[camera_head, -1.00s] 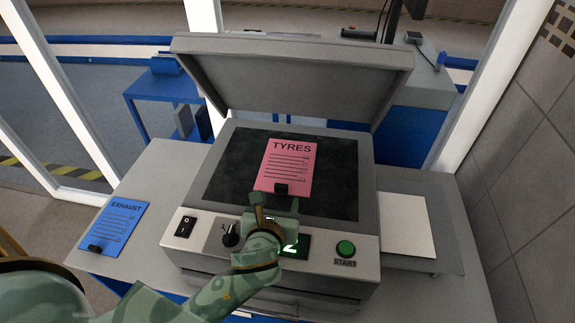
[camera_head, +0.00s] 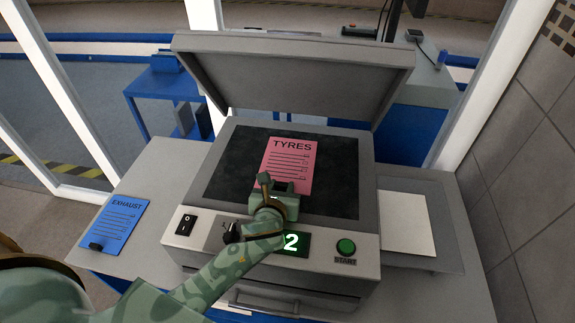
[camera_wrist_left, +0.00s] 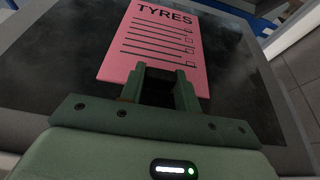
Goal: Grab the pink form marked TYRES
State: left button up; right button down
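The pink form marked TYRES (camera_head: 288,160) lies on the dark glass of a grey scanner-like machine (camera_head: 365,255). In the head view my left gripper (camera_head: 279,186) is over its lower edge and hides the black tab there. In the left wrist view the form (camera_wrist_left: 165,40) is ahead, and the gripper's two fingers (camera_wrist_left: 161,88) stand apart on either side of the black tab (camera_wrist_left: 159,88). The tab about fills the gap; I cannot tell whether the fingers press on it. The form lies flat. My right gripper is not in view.
The machine's lid (camera_head: 290,80) stands open behind the glass. Its front panel has a switch (camera_head: 186,225), a knob (camera_head: 232,233), a lit 2 display (camera_head: 291,242) and a green START button (camera_head: 345,246). A blue EXHAUST form (camera_head: 117,222) lies left, white paper (camera_head: 403,222) right.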

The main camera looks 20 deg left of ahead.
pick_arm(q)
jog(key=shift+c, duration=0.8)
